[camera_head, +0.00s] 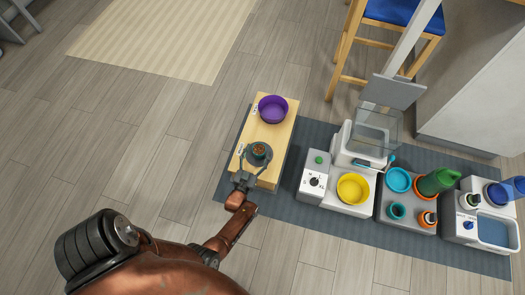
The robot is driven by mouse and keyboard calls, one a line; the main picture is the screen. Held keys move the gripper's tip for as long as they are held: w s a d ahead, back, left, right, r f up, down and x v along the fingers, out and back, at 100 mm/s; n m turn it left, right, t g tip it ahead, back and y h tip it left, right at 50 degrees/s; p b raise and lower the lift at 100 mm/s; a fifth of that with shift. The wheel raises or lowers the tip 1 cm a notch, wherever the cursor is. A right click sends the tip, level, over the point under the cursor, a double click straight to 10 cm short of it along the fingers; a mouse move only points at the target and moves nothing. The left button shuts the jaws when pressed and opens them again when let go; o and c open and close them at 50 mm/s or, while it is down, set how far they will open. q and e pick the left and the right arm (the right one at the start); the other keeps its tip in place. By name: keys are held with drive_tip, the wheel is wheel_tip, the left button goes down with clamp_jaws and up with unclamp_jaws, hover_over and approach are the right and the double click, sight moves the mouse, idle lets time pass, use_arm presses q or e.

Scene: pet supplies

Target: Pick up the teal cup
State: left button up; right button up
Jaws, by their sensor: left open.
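A small teal cup (396,211) stands on the grey tray at the right, in front of a wider teal bowl (398,180). My left gripper (258,151) is far to its left, over the front part of a wooden stand (273,138). Its fingers are open, around or above a small dark round item with brownish contents; I cannot tell whether they touch it. The gripper hides part of that item. My right gripper is not in view.
A purple bowl (273,108) sits on the stand's back end. A yellow bowl (353,188) on a white unit lies between the stand and the grey tray (411,225). A wooden stool (349,45) stands behind.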

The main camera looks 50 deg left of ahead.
use_arm(q)
drive_tip(key=shift+x, duration=0.85)
drive_tip(key=shift+w+a, duration=0.1)
drive_tip(key=shift+w, duration=0.05)
drive_tip(key=shift+c, duration=0.6)
drive_tip(key=c, duration=1.3)
